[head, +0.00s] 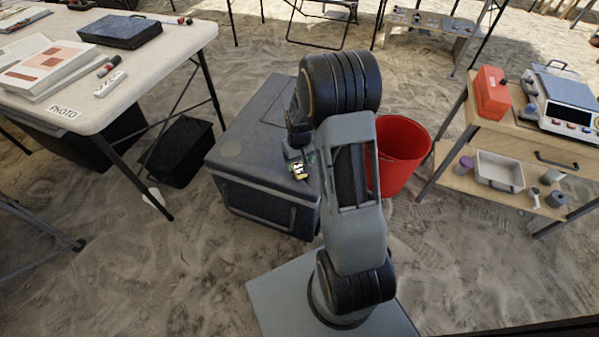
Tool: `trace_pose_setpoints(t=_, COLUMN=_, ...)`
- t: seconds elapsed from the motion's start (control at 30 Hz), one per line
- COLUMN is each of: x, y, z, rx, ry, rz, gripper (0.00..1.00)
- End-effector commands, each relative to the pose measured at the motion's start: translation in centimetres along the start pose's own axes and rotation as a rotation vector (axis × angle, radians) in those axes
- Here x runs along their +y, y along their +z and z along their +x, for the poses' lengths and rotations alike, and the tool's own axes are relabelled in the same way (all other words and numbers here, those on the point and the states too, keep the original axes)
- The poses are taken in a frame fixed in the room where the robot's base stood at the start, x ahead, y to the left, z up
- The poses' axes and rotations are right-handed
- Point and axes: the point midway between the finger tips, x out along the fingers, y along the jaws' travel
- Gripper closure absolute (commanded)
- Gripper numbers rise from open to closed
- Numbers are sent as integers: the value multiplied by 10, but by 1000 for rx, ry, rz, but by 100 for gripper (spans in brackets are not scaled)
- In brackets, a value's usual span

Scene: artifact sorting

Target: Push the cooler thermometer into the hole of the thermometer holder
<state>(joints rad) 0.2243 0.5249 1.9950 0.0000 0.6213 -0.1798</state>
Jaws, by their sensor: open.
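A dark grey cooler box (265,205) with a closed lid stands on the sand in the middle of the head view. A small device (300,171) with yellow, green and white parts is at the lid's right side; it may be the thermometer or its holder, but it is too small to tell. My gripper (297,158) is at the end of my arm, right above or beside this device, partly hidden by my wrist. It is open. I cannot tell whether it touches the device. No holder hole can be made out.
A red bucket (404,158) stands right behind my arm. A white table (165,50) with papers and a dark case is at the left, with a black crate (178,152) below. A wooden bench (455,120) with a red box and a scale stands at the right.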

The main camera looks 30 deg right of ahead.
Motion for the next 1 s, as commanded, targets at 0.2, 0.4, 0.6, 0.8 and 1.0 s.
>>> trace_pose_setpoints(t=0.2, x=0, y=-2, z=26, rx=-2, ry=0, rz=0, gripper=28)
trace_pose_setpoints(t=0.4, x=0, y=-3, z=49, rx=-2, ry=0, rz=0, gripper=28)
trace_pose_setpoints(t=0.6, x=0, y=-3, z=50, rx=0, ry=0, rz=0, gripper=28)
trace_pose_setpoints(t=0.8, x=0, y=-3, z=50, rx=0, ry=0, rz=0, gripper=42)
trace_pose_setpoints(t=1.0, x=0, y=-3, z=49, rx=0, ry=0, rz=0, gripper=61)
